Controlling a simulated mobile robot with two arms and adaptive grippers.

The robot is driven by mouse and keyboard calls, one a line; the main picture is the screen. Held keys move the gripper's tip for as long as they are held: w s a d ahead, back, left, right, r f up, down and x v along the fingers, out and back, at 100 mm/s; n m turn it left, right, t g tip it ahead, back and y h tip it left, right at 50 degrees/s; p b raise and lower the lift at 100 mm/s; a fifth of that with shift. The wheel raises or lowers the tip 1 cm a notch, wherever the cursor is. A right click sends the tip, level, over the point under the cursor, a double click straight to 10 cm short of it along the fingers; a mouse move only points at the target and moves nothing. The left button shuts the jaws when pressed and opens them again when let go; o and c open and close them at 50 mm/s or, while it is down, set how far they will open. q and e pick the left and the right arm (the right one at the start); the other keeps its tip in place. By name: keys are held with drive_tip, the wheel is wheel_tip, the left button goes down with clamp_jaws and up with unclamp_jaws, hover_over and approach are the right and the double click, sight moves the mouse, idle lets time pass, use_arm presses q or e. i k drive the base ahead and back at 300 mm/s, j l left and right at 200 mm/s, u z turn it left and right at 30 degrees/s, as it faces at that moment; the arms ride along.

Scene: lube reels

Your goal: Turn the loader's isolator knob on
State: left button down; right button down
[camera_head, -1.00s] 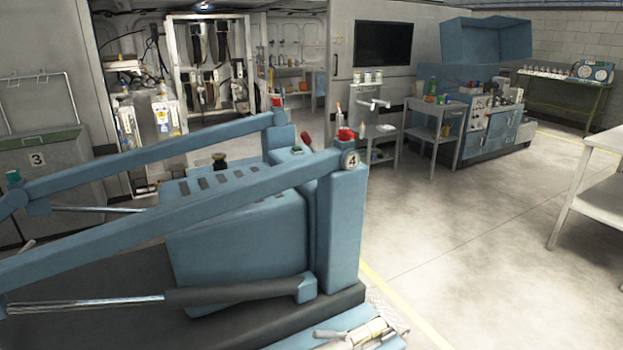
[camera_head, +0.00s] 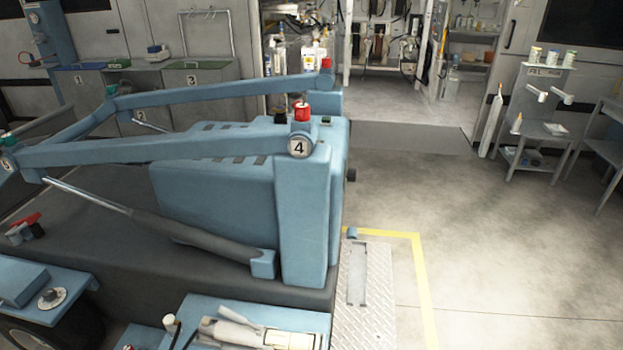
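The loader (camera_head: 215,185) is a blue machine with two long lift arms, a dark deck and a post marked 4. It fills the left and middle of the head view. A red handle-like part (camera_head: 25,226) sits on the dark deck at the far left. A round pale dial with a small dark centre (camera_head: 52,298) is on a blue ledge at the lower left. I cannot tell which of these, if either, is the isolator knob, or how it is set. Neither of my grippers shows.
A blue tray (camera_head: 195,305) with pale tools lies at the bottom middle. A metal tread plate (camera_head: 370,310) and yellow floor line (camera_head: 425,280) border the loader on the right. Open floor (camera_head: 510,250) lies beyond. Bins (camera_head: 190,85) and a small stand (camera_head: 535,125) are behind.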

sight(352, 174)
drive_tip(key=l, duration=0.6)
drive_tip(key=i+l, duration=0.1)
drive_tip(key=l, duration=0.45)
drive_tip(key=i+l+u, duration=0.1)
drive_tip(key=u, duration=0.3)
drive_tip(key=l+u, duration=0.35)
drive_tip(key=i+l+u, duration=0.1)
drive_tip(key=l+u, duration=0.15)
drive_tip(key=u, duration=0.15)
drive_tip(key=l+u, duration=0.35)
drive_tip(key=i+j, duration=0.05)
drive_tip(key=j, duration=0.05)
